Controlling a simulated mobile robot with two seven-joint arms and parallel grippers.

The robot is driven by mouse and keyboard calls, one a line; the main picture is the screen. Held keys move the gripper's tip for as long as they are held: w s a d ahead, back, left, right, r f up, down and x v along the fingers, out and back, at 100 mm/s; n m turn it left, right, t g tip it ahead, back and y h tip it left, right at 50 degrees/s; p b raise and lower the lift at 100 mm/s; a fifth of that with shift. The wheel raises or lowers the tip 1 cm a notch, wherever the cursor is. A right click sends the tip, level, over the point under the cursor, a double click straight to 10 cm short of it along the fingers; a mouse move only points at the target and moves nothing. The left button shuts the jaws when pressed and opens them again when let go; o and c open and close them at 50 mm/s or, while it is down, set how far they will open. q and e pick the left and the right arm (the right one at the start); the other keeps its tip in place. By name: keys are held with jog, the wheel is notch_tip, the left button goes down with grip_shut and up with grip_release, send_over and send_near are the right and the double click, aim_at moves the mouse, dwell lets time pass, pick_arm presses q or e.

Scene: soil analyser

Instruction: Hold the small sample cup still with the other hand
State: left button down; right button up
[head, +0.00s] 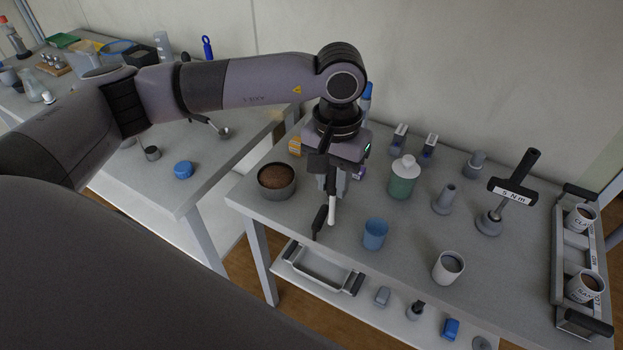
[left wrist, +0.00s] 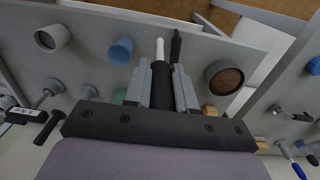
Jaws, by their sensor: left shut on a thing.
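My left gripper (head: 331,186) points down over the right table. It is shut on a slim tool with a dark upper part and a white tip (head: 332,210), which also shows between the fingers in the left wrist view (left wrist: 160,48). A blue cup (head: 376,235) stands upright right of the gripper, apart from it; a pale cup (head: 448,266) with a grey inside stands further right. A small metal cup (head: 152,153) stands on the left table. I cannot tell which is the sample cup. No gripper touches these cups. My right gripper is not in view.
A soil-filled round tin (head: 276,181) stands left of the gripper. A dark stick-like thing (head: 319,222) is by the table's front edge. A green jar (head: 403,178), a torque tool (head: 505,195) and a rack of cups (head: 562,275) stand to the right.

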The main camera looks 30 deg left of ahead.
pick_arm(q)
jog(key=w+d+r, duration=0.1)
jog(key=w+d, duration=0.1)
jog(key=d, duration=1)
jog(key=w+d+r, duration=0.1)
jog(key=w+d, duration=0.2)
jog(key=d, duration=0.9)
jog(key=shift+r, duration=0.2)
